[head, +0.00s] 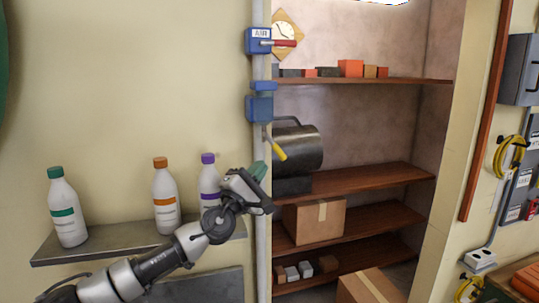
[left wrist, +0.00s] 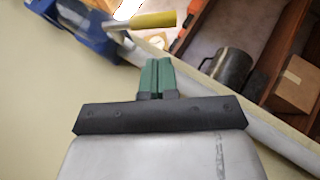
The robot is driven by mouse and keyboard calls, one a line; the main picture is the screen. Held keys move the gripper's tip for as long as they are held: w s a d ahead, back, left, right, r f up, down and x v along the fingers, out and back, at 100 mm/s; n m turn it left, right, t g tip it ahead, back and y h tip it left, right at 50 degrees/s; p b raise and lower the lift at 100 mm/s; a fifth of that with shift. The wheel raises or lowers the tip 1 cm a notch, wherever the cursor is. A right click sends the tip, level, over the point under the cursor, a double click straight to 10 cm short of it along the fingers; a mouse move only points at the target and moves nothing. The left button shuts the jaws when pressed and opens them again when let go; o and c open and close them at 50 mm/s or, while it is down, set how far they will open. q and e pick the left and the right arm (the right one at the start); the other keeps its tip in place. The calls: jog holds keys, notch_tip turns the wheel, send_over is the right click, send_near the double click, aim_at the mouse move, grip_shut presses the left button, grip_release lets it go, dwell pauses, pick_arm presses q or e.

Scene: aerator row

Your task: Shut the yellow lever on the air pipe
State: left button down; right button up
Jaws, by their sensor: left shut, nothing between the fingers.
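The air pipe (head: 260,200) runs upright along the wall edge. A blue valve (head: 260,107) sits on it, and its yellow lever (head: 279,150) hangs down, tilted to the right, away from the pipe's line. In the left wrist view, the yellow lever (left wrist: 154,20) lies across the top, joined to the blue valve body (left wrist: 88,22). My left gripper (head: 259,170) has green fingertips and is shut and empty, just below and left of the lever's end. In the left wrist view, the fingertips (left wrist: 157,66) point toward the lever with a visible gap. My right gripper is out of view.
Several bottles (head: 165,196) stand on a ledge (head: 110,241) at left, the purple-capped one close behind my arm. Shelves (head: 410,176) hold a dark metal canister (head: 298,150) and boxes behind the lever.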

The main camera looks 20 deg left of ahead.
aim_at(275, 147)
pick_arm(q)
jog(key=shift+w+d+r+p, duration=0.2)
jog(key=shift+d+r+p, duration=0.15)
jog(key=shift+d+r, duration=0.2)
jog(key=shift+w+d+r+p, duration=0.15)
jog(key=shift+d+r+p, duration=0.25)
jog(key=shift+d, duration=0.25)
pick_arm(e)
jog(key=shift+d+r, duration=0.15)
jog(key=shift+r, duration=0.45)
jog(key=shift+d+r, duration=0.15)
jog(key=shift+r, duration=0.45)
pick_arm(q)
jog(key=shift+f, duration=0.1)
